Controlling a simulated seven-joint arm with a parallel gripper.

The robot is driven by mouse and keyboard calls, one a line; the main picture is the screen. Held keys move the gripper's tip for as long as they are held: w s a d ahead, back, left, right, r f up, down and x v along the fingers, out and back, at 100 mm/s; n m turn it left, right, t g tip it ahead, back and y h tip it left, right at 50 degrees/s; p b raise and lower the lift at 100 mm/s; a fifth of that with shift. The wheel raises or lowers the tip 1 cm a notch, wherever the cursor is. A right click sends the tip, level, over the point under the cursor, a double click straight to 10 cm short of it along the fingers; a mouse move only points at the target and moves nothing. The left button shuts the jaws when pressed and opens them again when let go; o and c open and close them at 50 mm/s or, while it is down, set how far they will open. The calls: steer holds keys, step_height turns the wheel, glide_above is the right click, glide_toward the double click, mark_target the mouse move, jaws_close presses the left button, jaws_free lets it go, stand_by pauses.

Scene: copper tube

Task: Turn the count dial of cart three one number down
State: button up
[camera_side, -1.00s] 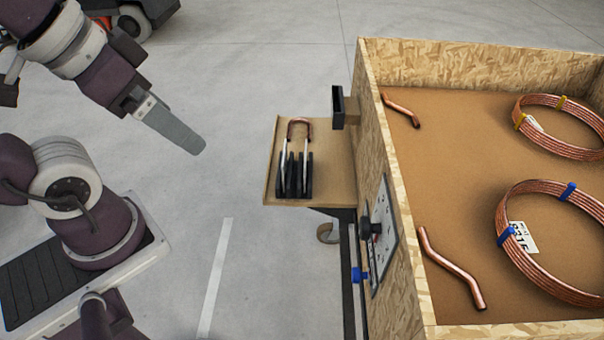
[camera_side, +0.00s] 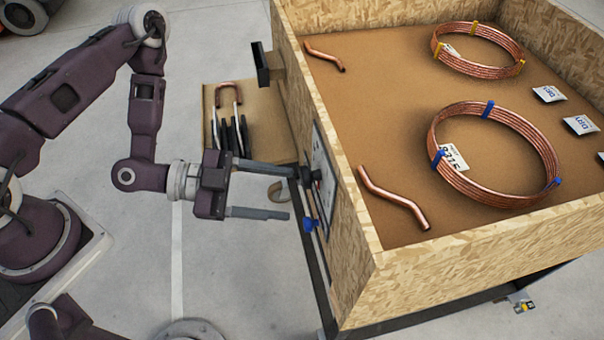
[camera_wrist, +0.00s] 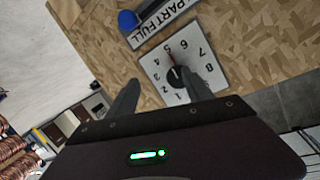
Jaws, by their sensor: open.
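The count dial is a pale plate (camera_wrist: 155,65) with black numerals on the crate's outer wall. Its black knob (camera_wrist: 178,75) has a red mark pointing at or close to the 5. In the side view the knob (camera_side: 312,176) stands out from the wall. My gripper (camera_side: 290,193) is open and faces the wall from the left. Its upper finger reaches close to the knob; the lower finger is below it. In the wrist view my gripper (camera_wrist: 157,82) has its right finger beside the knob, hiding part of the plate. Contact cannot be told.
A blue slider (camera_side: 309,224) sits below the dial, beside a PART FULL label (camera_wrist: 163,18). The wooden crate (camera_side: 375,262) holds copper coils (camera_side: 445,150) and bent tubes (camera_side: 395,198). A side shelf (camera_side: 270,135) with a U-shaped tube and a black bracket (camera_side: 262,65) lie behind my gripper.

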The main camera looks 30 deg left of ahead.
mark_target(301, 177)
steer(key=w+d+n+t, duration=0.1)
steer(key=w+d+r+n+t, duration=0.1)
steer(key=w+t, duration=0.1)
steer(key=w+n+t, duration=0.1)
steer(key=n, duration=0.1)
steer(key=shift+w+d+r+t, duration=0.2)
steer(key=shift+d+t, duration=0.1)
steer(key=shift+d, duration=0.1)
steer(key=shift+c, duration=0.5)
jaws_close()
steer(key=shift+n, duration=0.3)
